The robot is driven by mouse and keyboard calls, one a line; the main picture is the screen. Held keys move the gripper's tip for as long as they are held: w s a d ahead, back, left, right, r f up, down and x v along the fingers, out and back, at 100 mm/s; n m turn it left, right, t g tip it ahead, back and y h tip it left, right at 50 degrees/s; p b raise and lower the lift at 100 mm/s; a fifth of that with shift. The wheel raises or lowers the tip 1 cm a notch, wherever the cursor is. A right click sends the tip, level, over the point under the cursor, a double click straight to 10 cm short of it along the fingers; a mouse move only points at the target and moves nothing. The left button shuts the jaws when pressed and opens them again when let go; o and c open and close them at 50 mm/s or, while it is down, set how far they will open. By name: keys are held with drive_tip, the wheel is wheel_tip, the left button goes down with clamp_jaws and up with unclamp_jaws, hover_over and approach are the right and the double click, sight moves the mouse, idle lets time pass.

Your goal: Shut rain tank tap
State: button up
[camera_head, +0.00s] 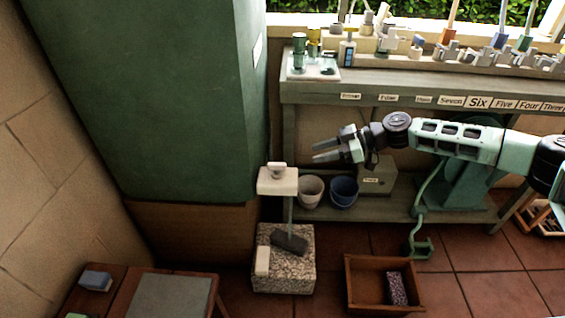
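The rain tank (170,90) looks like the large green block at the left, standing on a brown base. A cream block with a knob on top (277,178) stands by its lower right corner and looks like the tap. A thin grey-blue strip (289,212) runs down from it towards a speckled stone block (288,276); I cannot tell if it is water or a pipe. My gripper (318,151) is open and empty, its fingers pointing left. In the picture it is above and right of the tap, apart from it.
A grey bench (400,88) with labels and small fittings stands behind my arm. White (311,190) and blue (343,191) pots sit on its lower shelf. A wooden tray (366,303) lies on the tiles. A low wooden table (205,274) is at the lower left.

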sight(279, 164)
drive_tip(key=x, duration=1.2)
drive_tip(key=shift+a, duration=0.25)
clamp_jaws()
